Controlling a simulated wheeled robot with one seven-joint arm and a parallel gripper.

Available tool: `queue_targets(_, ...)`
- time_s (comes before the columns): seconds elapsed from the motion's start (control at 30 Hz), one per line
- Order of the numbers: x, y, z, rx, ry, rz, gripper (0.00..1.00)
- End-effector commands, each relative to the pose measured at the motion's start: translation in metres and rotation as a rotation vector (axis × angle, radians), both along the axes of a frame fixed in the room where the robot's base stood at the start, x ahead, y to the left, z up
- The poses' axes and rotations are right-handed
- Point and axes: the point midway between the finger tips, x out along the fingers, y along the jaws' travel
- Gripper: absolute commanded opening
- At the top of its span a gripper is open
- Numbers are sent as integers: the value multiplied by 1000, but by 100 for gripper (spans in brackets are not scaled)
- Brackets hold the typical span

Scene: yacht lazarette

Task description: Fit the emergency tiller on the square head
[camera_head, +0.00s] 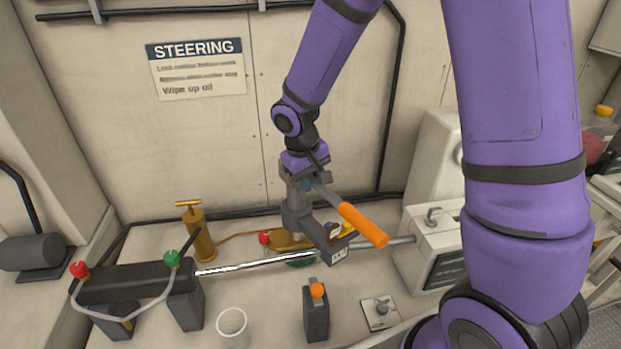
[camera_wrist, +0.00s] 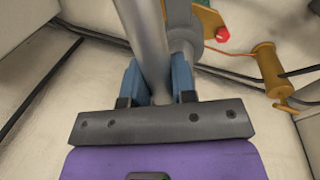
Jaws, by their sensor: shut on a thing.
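The emergency tiller, a grey bar with an orange grip (camera_head: 362,225), slants down toward the front right in the head view. My gripper (camera_head: 308,183) is shut on its grey bar. In the wrist view, the bar (camera_wrist: 145,40) runs up between the two blue fingers (camera_wrist: 158,85). The grey rudder stock (camera_head: 296,212) stands just below and beside my gripper, with a labelled arm at its foot. Part of it also shows behind the bar in the wrist view (camera_wrist: 181,40). The square head is hidden, and I cannot tell whether the tiller's socket end touches it.
A brass pump (camera_head: 200,235) stands at the back left. A dark bracket with red and green knobs (camera_head: 130,280) is at the left. A shiny rod (camera_head: 235,267) crosses the middle.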

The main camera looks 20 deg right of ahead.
Motion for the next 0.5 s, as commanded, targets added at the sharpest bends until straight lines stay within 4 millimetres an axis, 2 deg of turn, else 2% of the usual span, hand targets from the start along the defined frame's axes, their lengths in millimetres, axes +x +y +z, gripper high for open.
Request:
queue_targets(0.17,0,0,1,0,-1,0,0)
queue_targets(0.2,0,0,1,0,-1,0,27)
queue_targets(0.3,0,0,1,0,-1,0,50)
queue_targets(0.33,0,0,1,0,-1,0,55)
queue_targets(0.5,0,0,0,0,0,0,55)
